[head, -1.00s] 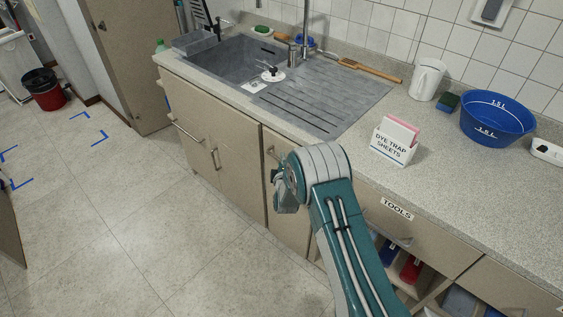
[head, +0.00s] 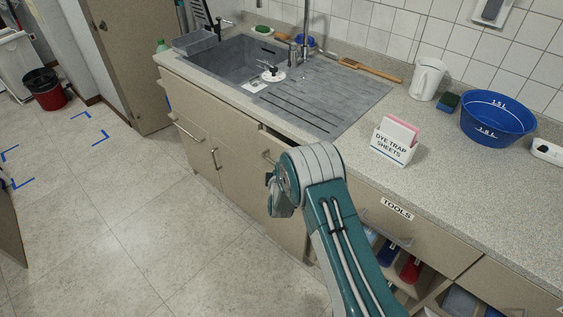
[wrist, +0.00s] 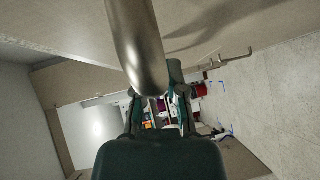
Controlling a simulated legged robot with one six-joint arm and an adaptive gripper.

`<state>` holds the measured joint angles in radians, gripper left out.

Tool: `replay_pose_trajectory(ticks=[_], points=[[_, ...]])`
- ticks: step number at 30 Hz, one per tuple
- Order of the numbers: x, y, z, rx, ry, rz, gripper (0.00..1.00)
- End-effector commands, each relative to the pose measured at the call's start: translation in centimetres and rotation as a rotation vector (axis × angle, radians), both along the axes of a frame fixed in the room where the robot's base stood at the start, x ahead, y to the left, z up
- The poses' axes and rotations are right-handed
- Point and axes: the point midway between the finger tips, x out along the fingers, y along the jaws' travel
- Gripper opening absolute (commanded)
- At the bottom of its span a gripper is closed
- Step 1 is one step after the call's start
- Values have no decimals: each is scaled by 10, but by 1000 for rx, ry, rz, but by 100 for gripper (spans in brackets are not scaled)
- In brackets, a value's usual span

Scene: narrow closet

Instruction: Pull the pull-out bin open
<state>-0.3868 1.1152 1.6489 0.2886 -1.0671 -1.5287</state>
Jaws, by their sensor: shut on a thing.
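The beige front panel of the pull-out bin (head: 287,236) is right of the sink cabinet in the head view. It stands slightly out from under the counter, with a dark gap along its top edge. My gripper is shut on its metal bar handle, which fills the upper middle of the wrist view (wrist: 138,45). My gripper's fingers (wrist: 158,98) are around the lower end of that bar there. In the head view my arm hides the fingers and much of the panel. The bin's inside is not visible.
The sink cabinet (head: 200,140) with bar handles is to the left. The TOOLS drawer (head: 415,228) and an open shelf are to the right. The floor (head: 150,220) before the panel is clear. A red bin (head: 46,92) stands far left.

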Motion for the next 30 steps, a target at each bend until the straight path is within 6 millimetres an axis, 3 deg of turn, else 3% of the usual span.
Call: replay_pose_trajectory(ticks=[30], points=[[-215, 166, -6, -8, 12, 9, 0]])
